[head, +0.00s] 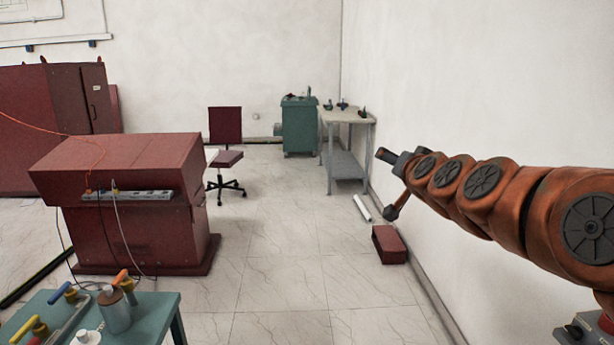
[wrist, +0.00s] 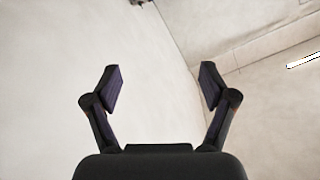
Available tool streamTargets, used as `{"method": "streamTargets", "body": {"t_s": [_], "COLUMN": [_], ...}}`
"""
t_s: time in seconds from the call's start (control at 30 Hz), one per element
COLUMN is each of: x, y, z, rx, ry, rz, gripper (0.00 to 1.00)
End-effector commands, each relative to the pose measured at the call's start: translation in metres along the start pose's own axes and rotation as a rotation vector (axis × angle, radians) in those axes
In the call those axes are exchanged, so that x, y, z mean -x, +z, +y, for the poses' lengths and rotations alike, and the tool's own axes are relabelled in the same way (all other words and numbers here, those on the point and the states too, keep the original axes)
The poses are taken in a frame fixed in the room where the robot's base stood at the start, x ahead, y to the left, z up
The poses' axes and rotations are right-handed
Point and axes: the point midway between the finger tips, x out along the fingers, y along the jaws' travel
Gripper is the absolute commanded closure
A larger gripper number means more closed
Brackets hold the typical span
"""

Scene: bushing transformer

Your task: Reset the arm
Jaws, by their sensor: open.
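My arm (head: 500,205) is orange with dark round joint covers. It stretches from the lower right toward the middle of the head view, in front of the right wall. In the wrist view my gripper (wrist: 158,88) is open, its two dark fingers well apart with nothing between them.
A green table (head: 160,308) with tools and a metal can stands at the lower left. Behind it is a dark red console (head: 125,160). A chair (head: 225,160), green cabinet (head: 299,128) and workbench (head: 345,117) stand farther back. A red box (head: 389,245) lies by the right wall. The middle floor is clear.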

Motion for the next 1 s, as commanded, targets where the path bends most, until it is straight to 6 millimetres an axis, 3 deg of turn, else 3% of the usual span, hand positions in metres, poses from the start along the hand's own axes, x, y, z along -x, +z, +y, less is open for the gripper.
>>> {"method": "streamTargets", "body": {"t_s": [0.1,0.23,0.3,0.5,0.73,0.9,1.0], "x": [0.03,0.072,0.098,0.184,0.299,0.373,0.401], "y": [0.066,0.132,0.168,0.248,0.307,0.325,0.329], "z": [-0.013,-0.011,-0.003,0.033,0.089,0.124,0.136], "rx": [0.074,0.147,0.185,0.275,0.347,0.37,0.374], "ry": [-0.027,-0.027,-0.014,0.061,0.211,0.328,0.376], "rz": [-0.209,-0.428,-0.547,-0.866,-1.209,-1.401,-1.471], "gripper": [0.17,0.17,0.17,0.17,0.17,0.17,0.17]}}
